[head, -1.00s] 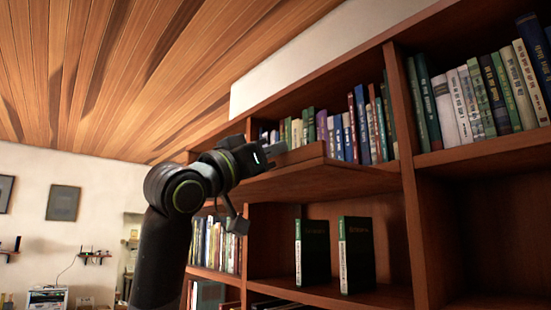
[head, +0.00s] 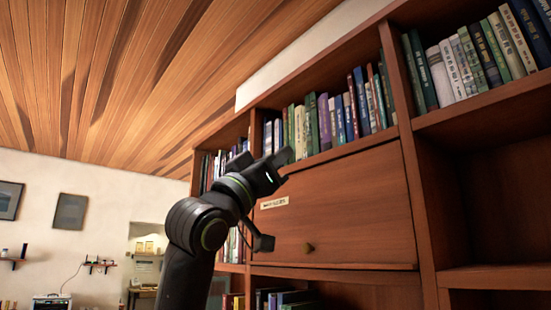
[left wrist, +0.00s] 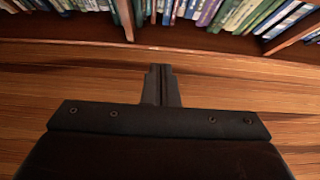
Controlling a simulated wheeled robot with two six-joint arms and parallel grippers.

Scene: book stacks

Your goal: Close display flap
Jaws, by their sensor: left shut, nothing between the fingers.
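The display flap (head: 340,215) is a wooden panel with a small label and a round knob (head: 308,248). In the head view it hangs down and covers the compartment, looking flush or nearly flush with the shelf front. My left gripper (head: 286,160) is shut and empty near the flap's upper left corner, and I cannot tell whether it touches the wood. In the left wrist view the shut fingers (left wrist: 160,75) point toward the shelf edge below a row of books. The two dark books inside the compartment are hidden. My right gripper is not in view.
A row of books (head: 335,122) stands on the shelf above the flap. More books (head: 475,60) fill the upper right bay, with an empty bay (head: 500,200) below it. Several books (head: 285,298) stand on the shelf under the flap. Open room lies to the left.

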